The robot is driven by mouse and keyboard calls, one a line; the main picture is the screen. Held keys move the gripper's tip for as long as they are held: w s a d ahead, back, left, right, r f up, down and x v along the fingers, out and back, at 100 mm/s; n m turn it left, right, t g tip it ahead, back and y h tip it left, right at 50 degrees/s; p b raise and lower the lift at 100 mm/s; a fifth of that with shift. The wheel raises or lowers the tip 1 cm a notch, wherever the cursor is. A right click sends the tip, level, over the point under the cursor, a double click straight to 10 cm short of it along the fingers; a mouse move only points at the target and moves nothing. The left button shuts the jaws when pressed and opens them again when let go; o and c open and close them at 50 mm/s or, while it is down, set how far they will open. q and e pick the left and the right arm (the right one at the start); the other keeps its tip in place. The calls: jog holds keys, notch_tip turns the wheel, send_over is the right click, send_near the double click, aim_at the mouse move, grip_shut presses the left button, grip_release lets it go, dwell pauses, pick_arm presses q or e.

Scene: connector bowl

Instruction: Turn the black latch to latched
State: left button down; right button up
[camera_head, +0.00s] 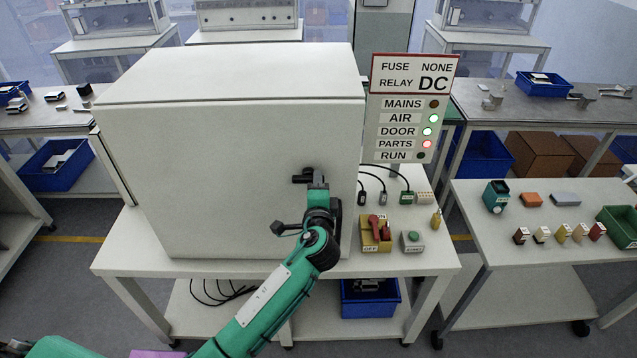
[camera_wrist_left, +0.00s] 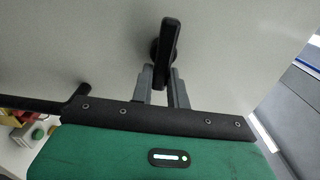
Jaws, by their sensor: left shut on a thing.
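The black latch (camera_head: 302,178) sits on the front door of the large white cabinet (camera_head: 230,180), near its right edge. In the head view a short black part of it points left, and the rest is partly hidden by my gripper. My left gripper (camera_head: 318,180) is at the latch, with its arm coming up from below. In the left wrist view the latch (camera_wrist_left: 165,42) stands out from the door, and its handle lies between the grey fingers of my left gripper (camera_wrist_left: 160,78), which are shut on it. My right gripper is not in view.
A sign panel (camera_head: 413,107) shows AIR and DOOR lit green and PARTS lit red. A red switch on a yellow box (camera_head: 377,233), a green button (camera_head: 413,241) and cables stand right of the cabinet. A side table (camera_head: 540,255) holds small parts and a green bin.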

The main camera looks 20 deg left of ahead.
pick_arm(q)
jog(key=shift+a+f, duration=0.15)
jog(key=shift+a, duration=0.05)
jog(key=c, duration=1.6)
grip_release()
jog(key=shift+o, duration=1.2)
jog(key=shift+a, duration=0.2)
jog(key=shift+d, duration=0.1)
jog(key=b+v, duration=0.5)
jog(key=v, duration=0.8)
jog(key=shift+s+b, duration=0.35)
jog(key=shift+b, duration=0.05)
